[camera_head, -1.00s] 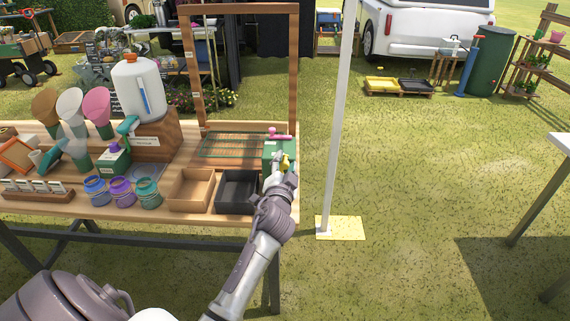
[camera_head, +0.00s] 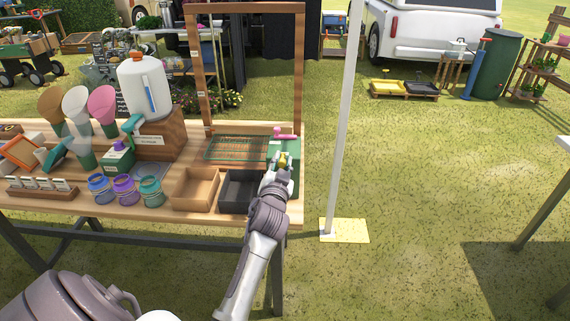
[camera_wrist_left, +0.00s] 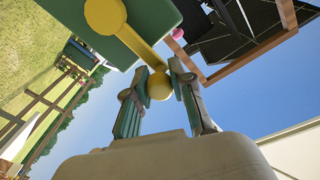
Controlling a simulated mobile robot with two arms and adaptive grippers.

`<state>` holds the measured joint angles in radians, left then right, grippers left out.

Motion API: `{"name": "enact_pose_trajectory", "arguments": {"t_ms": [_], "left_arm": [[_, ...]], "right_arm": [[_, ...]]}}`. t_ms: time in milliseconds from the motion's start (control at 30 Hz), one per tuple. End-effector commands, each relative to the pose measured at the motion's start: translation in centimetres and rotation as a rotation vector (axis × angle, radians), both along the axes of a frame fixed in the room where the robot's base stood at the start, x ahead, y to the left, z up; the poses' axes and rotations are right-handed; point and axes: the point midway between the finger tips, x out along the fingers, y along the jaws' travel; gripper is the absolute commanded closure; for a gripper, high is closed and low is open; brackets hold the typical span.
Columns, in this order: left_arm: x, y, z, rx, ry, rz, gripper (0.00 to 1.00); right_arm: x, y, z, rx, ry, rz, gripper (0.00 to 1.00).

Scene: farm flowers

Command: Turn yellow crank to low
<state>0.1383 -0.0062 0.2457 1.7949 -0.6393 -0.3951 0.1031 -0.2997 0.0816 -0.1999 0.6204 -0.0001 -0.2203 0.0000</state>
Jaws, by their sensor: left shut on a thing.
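The yellow crank (camera_head: 283,159) is on the front of a green box (camera_head: 294,172) at the right end of the wooden table. In the left wrist view the crank (camera_wrist_left: 141,45) runs from a round hub on the green box to a ball knob (camera_wrist_left: 159,86). My left gripper (camera_head: 281,172) is at the crank, its fingers on either side of the knob and shut on it. It shows in the left wrist view too (camera_wrist_left: 157,95). A pink handle (camera_head: 286,136) sits on top of the box. In the head view my gripper hides part of the crank. My right gripper is not in view.
A black tray (camera_head: 225,190) and a wooden tray (camera_head: 180,205) lie left of my arm. Several jars (camera_head: 148,196) stand further left. A wooden frame (camera_head: 302,70) rises behind. A white pole (camera_head: 343,140) stands right of the table, with open grass beyond.

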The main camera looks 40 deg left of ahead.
Motion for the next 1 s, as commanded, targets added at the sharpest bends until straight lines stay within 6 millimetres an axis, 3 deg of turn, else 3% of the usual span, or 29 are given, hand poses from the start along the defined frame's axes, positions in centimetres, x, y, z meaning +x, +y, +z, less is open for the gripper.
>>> {"name": "enact_pose_trajectory", "arguments": {"t_ms": [100,133,267,300,633,1000], "left_arm": [[0.0,0.0,-0.1,-0.001,0.002,0.001,1.0],[0.0,0.0,-0.1,-0.001,0.002,0.001,0.74],[0.0,0.0,-0.1,0.0,0.002,0.001,0.52],[0.0,0.0,-0.1,0.001,0.003,0.001,0.51],[-0.4,-0.2,-0.1,0.001,0.003,0.0,0.51],[-5.5,-2.8,-0.3,0.0,0.004,0.001,0.51]], "right_arm": [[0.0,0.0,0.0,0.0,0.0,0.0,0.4],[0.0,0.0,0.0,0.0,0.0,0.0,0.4],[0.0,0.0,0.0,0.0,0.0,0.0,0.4],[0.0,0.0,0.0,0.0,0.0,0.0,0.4],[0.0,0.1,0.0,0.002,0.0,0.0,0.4],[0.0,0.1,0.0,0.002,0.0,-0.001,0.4]]}}
